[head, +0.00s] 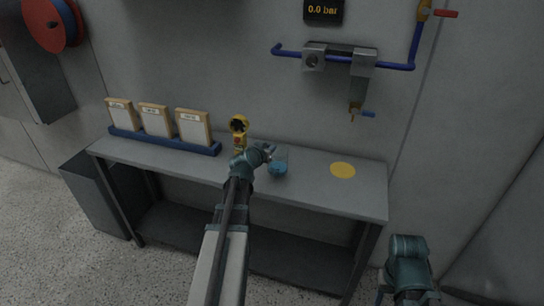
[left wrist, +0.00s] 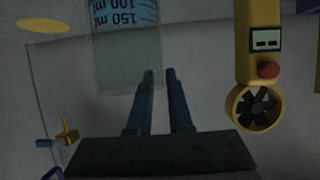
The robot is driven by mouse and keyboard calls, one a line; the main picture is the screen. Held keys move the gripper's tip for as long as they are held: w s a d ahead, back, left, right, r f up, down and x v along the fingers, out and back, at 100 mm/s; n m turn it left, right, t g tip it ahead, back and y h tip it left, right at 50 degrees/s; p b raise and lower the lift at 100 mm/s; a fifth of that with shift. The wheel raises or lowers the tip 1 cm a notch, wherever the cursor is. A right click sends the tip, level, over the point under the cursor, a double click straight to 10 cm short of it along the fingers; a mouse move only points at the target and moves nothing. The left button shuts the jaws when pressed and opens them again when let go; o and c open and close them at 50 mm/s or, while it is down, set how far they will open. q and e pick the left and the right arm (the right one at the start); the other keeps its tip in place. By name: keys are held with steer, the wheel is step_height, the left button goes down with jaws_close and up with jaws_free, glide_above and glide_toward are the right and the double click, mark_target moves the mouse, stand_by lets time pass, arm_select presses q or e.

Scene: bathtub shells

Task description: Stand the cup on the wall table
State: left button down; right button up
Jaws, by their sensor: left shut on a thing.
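The cup (head: 278,167) is a clear beaker with blue at its lower part. It is at the wall table (head: 310,185), left of a yellow round spot (head: 342,170) on the tabletop. My left gripper (head: 268,150) is shut on the cup's rim. In the left wrist view, the cup (left wrist: 110,50) shows blue volume marks, and its wall runs between my two fingertips (left wrist: 160,75). I cannot tell whether the cup's base touches the tabletop. My right arm's end (head: 408,262) is low at the right, away from the table; its fingers do not show clearly.
A yellow fan meter (head: 239,125) stands close to my left gripper, at its left. A blue rack (head: 165,140) with several framed cards is farther left. Blue pipework with a valve (head: 355,107) hangs on the wall above. The tabletop around the yellow spot is clear.

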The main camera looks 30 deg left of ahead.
arm_select(q)
steer(key=shift+w+d, duration=0.1)
steer(key=shift+w, duration=0.3)
steer(key=shift+w+d, duration=0.15)
steer(key=shift+w, duration=0.35)
steer(key=f+b, duration=0.4)
steer(key=shift+s, duration=0.2)
steer(key=shift+r, duration=0.2)
steer(key=c, duration=0.8)
jaws_free()
steer(key=shift+f, duration=0.1)
steer(key=shift+r, duration=0.2)
steer(key=p+v, duration=0.5)
steer(key=v, duration=0.7)
